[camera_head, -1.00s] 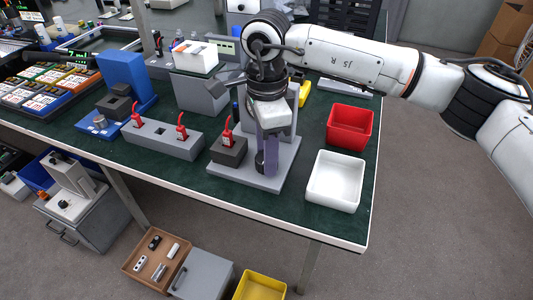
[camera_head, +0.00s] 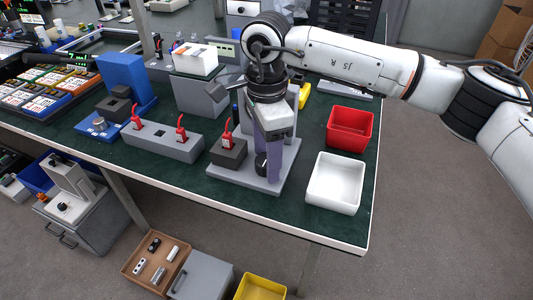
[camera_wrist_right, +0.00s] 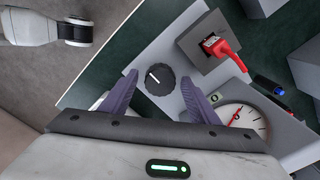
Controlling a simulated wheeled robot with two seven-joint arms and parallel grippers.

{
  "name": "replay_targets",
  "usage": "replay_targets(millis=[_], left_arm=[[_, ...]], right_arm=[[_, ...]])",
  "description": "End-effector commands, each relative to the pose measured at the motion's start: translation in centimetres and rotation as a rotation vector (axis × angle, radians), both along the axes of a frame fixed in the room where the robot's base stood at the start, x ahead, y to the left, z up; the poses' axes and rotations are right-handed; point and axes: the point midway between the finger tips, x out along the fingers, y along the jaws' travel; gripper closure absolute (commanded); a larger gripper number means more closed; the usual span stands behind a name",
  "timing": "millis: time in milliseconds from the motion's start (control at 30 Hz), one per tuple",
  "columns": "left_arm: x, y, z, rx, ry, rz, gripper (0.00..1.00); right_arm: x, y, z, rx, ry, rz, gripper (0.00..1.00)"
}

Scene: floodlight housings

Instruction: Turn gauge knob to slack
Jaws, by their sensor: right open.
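A black round knob (camera_head: 261,164) with a white pointer line stands on the grey gauge fixture (camera_head: 287,165) near the table's front right. My right gripper (camera_head: 270,172) points down at it, with purple fingers. In the right wrist view, the knob (camera_wrist_right: 159,79) shows between the two spread, open fingertips, one on each side. I cannot tell whether either finger touches it. The slack mark cannot be read. My left gripper is not in view.
A dark grey block with a red lever (camera_head: 228,152) stands just left of the knob. A red bin (camera_head: 350,127) and a white bin (camera_head: 334,183) are to the right. A grey bar with red levers (camera_head: 164,140) lies further left.

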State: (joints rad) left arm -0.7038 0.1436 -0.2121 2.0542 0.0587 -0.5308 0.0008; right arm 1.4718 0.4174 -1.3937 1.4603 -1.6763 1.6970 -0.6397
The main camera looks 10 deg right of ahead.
Motion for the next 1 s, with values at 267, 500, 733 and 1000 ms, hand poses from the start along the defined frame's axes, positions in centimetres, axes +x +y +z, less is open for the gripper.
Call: replay_targets(millis=[267,500,733,1000], left_arm=[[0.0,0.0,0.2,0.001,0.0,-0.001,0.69],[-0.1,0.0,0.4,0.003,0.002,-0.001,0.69],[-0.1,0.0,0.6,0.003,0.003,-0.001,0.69],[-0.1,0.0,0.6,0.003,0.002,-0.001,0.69]], right_arm=[[0.1,0.0,1.8,0.001,-0.004,-0.001,0.45],[0.1,0.1,6.6,0.001,-0.004,-0.001,0.45],[0.0,0.0,9.7,0.0,-0.002,0.0,0.45],[0.0,0.0,10.3,0.0,0.0,0.0,0.45]])
